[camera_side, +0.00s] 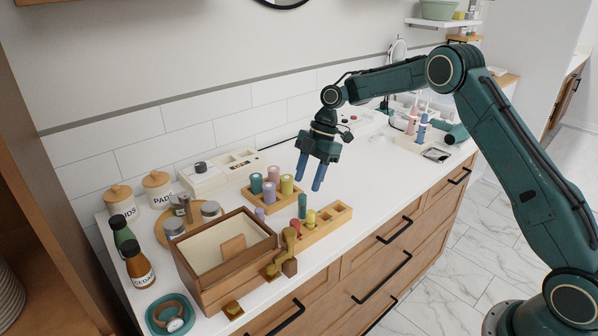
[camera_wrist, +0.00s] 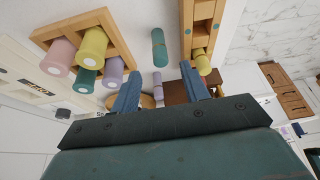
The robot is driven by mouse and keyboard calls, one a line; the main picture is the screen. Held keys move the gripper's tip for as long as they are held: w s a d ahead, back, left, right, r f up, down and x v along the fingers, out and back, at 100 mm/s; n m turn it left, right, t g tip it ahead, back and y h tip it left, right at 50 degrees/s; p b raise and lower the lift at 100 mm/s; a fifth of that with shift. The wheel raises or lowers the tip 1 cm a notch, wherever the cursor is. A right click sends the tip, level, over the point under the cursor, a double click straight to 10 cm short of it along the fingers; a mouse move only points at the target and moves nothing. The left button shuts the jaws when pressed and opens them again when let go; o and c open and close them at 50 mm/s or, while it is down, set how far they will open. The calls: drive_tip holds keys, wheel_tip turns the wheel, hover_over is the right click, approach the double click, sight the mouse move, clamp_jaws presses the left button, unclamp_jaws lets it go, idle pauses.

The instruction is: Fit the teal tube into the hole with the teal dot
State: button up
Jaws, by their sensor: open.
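The teal tube (camera_side: 302,206) stands upright on the counter, behind the wooden block with holes (camera_side: 338,219). In the wrist view the teal tube (camera_wrist: 159,48) shows between the spool tray and the block (camera_wrist: 205,12). A yellow tube (camera_side: 311,217) sits in the block, and other holes there look empty. In the wrist view a small bluish-teal dot (camera_wrist: 188,31) shows on the block beside a hole; its exact colour is hard to tell. My gripper (camera_side: 310,188) is open and empty, above the counter and apart from the teal tube, its blue fingers pointing down.
A wooden tray (camera_side: 255,201) of coloured spools stands behind the tubes. A purple tube (camera_side: 260,214) stands nearby on the counter. An open wooden box (camera_side: 210,290) with a brass latch is at left, close to the block. Counter to the right of the block is clear.

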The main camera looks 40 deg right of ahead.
sight(303, 195)
drive_tip(key=shift+a+f, duration=0.1)
drive_tip(key=shift+f, duration=0.2)
drive_tip(key=shift+x, duration=2.6)
drive_tip(key=shift+s, duration=0.1)
clamp_jaws()
drive_tip(key=shift+r, duration=0.1)
drive_tip(key=shift+r, duration=4.95)
